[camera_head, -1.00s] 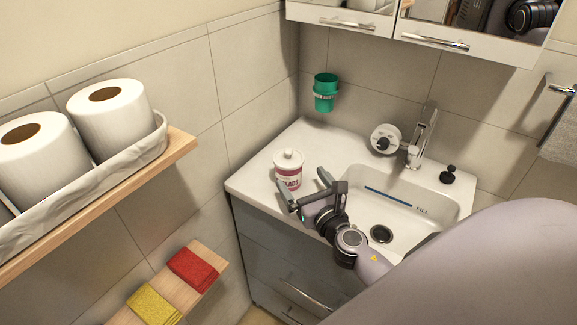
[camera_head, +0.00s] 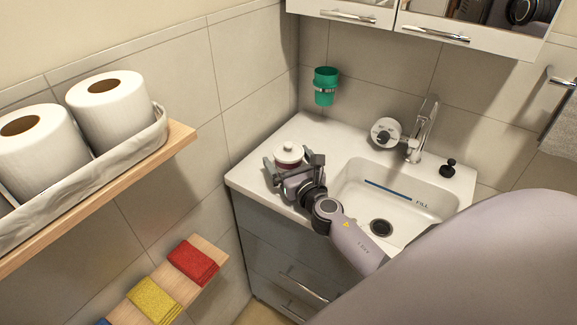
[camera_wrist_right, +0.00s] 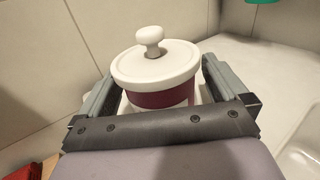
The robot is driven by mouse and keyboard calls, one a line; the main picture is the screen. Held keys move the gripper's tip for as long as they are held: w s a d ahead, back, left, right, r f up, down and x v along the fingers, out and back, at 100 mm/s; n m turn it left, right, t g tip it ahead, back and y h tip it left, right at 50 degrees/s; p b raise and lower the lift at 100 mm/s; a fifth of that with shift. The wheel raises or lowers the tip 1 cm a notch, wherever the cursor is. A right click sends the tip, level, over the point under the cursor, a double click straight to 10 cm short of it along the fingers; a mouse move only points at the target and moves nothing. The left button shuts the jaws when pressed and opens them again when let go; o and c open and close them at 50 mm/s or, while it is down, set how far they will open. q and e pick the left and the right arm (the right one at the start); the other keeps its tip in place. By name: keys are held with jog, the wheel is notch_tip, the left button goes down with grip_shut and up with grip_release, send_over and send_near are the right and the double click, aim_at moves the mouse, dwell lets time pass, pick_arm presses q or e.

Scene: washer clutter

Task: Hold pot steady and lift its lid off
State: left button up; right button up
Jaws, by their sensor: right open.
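The pot is a small white jar with a dark red band (camera_wrist_right: 160,98). It stands upright on the counter left of the sink. Its white lid (camera_head: 289,152) with a round knob sits on top, and the lid also shows in the right wrist view (camera_wrist_right: 155,65). My right gripper (camera_head: 287,165) is open, with one finger on each side of the pot. In the right wrist view the fingers (camera_wrist_right: 155,85) flank the pot's body below the lid; whether they touch it I cannot tell. My left gripper is not in view.
The sink basin (camera_head: 395,190) and tap (camera_head: 421,130) lie right of the pot. A green cup (camera_head: 325,86) hangs on the wall behind. A wooden shelf (camera_head: 180,140) with paper rolls stands at left. The counter (camera_head: 318,133) behind the pot is clear.

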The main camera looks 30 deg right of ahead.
aim_at(289, 143)
jog(key=c, duration=1.1)
jog(key=shift+r, duration=0.1)
notch_tip(289, 143, up, 20)
jog(key=shift+f+p, duration=0.1)
jog(key=shift+p, duration=0.4)
jog(key=o, duration=0.4)
jog(key=c, duration=0.8)
